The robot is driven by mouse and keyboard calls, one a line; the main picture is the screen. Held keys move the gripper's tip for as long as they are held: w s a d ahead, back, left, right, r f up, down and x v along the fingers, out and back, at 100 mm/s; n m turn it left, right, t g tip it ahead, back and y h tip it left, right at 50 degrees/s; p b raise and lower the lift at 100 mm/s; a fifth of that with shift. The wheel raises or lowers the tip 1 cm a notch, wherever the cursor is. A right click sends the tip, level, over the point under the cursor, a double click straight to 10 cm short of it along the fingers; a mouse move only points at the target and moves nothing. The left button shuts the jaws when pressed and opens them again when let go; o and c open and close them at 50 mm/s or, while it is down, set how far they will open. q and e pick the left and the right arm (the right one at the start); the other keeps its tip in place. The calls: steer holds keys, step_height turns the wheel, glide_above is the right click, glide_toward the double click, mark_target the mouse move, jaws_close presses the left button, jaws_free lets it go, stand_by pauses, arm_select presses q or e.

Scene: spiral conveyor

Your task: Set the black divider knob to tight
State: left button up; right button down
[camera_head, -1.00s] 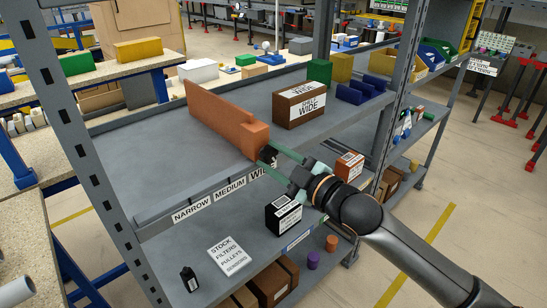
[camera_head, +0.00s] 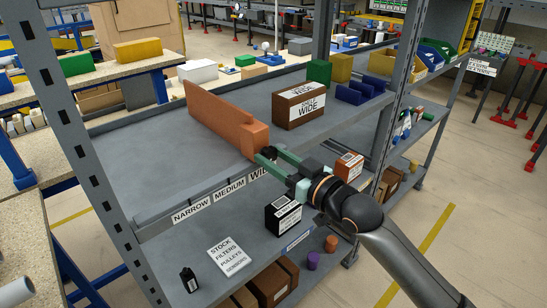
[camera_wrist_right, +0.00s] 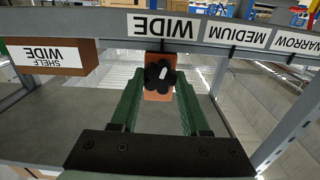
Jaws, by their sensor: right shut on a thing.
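The black divider knob (camera_wrist_right: 153,76) is a lobed knob with a white mark, on the front end of the orange divider (camera_head: 225,120). The divider stands on the grey shelf by the WIDE label. In the right wrist view the white mark runs nearly up and down in the picture. My right gripper (camera_wrist_right: 160,75) has its green fingertips on either side of the knob and is shut on it. In the head view the right gripper (camera_head: 266,156) partly hides the knob (camera_head: 270,151). No tight marking is readable. My left gripper is not in view.
The shelf edge carries NARROW (camera_head: 191,209), MEDIUM (camera_head: 229,189) and WIDE (camera_wrist_right: 162,27) labels. A brown SHELF WIDE box (camera_head: 299,105) stands right of the divider. A black box (camera_head: 283,215) and an orange box (camera_head: 348,166) sit on the shelf below. Grey posts flank the shelf.

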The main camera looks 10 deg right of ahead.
steer(key=shift+m, duration=0.5)
steer(key=shift+c, duration=1.9)
jaws_free()
steer(key=b+v, duration=0.2)
steer(key=v, duration=1)
steer(key=shift+s+d, duration=0.15)
steer(key=shift+s, duration=0.1)
